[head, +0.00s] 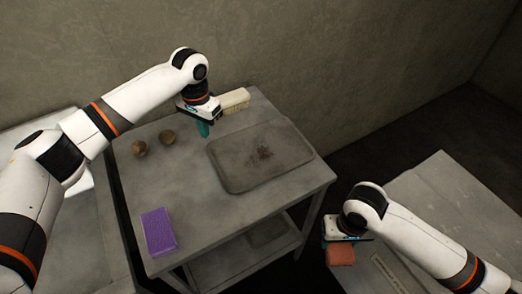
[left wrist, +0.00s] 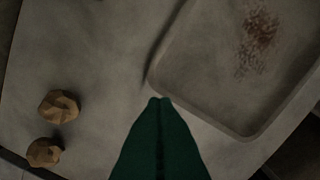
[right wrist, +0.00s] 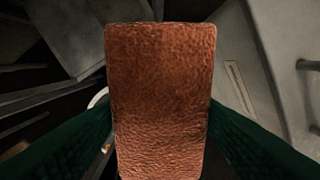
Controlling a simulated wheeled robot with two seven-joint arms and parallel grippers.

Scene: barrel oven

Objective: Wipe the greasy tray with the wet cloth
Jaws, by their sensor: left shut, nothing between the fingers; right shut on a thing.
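The tray (head: 235,178) lies flat on the grey table with a brown grease stain (head: 263,154) near its middle. The left wrist view also shows the tray (left wrist: 205,80) and its stain (left wrist: 258,40). My left gripper (head: 203,130), with green fingers, is shut and empty above the table, beside the tray's left corner. My right gripper (right wrist: 160,130) is shut on an orange-brown rough-textured block (right wrist: 160,85), right of the table in the head view (head: 340,256). A purple block (head: 159,232) lies at the table's front left. I cannot tell which piece is the wet cloth.
A cream brush (head: 235,100) lies at the table's back edge, near my left gripper. Two brown lumps (head: 139,148) (head: 168,137) sit left of the tray. Another grey table (head: 450,200) stands at the right, across a gap. The front middle of the tray's table is clear.

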